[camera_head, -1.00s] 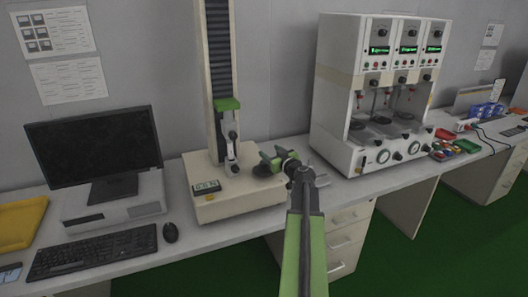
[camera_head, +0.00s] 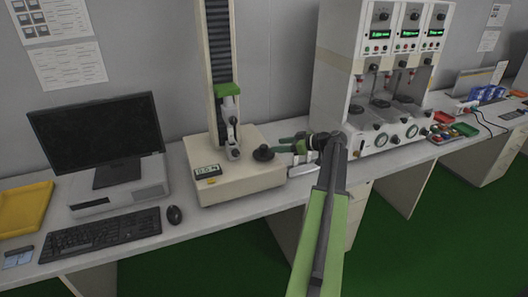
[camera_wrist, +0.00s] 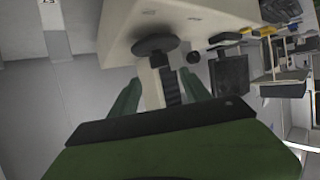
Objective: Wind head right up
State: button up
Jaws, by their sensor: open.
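The test stand has a cream base (camera_head: 238,180) and a tall column with a dark ribbed strip (camera_head: 219,45). Its head, with a green top block (camera_head: 224,90) and a grey fixture below, sits low on the column. A black round handwheel (camera_head: 263,153) is at the base's right side. My gripper (camera_head: 284,146) is open, its green fingers just right of the handwheel and pointing at it. In the wrist view, the dark handwheel disc (camera_wrist: 154,44) lies ahead of the spread fingertips (camera_wrist: 160,88), with no contact visible. Nothing is between the fingers.
A monitor (camera_head: 98,135), keyboard (camera_head: 100,235) and mouse (camera_head: 174,214) are left of the stand. A large cream machine (camera_head: 340,60) with green displays stands to the right. The grey bench top (camera_head: 240,214) is clear in front of the stand. Drawers are below.

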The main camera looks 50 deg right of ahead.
aim_at(265, 146)
jog(key=b+x, duration=0.2)
jog(key=x, duration=0.5)
jog(key=shift+w+a+f, duration=0.1)
jog(key=shift+w+f, duration=0.05)
jog(key=shift+f, duration=0.05)
jog(key=shift+w+a+f, duration=0.1)
jog(key=shift+w+a, duration=0.05)
jog(key=shift+w, duration=0.4)
grip_shut()
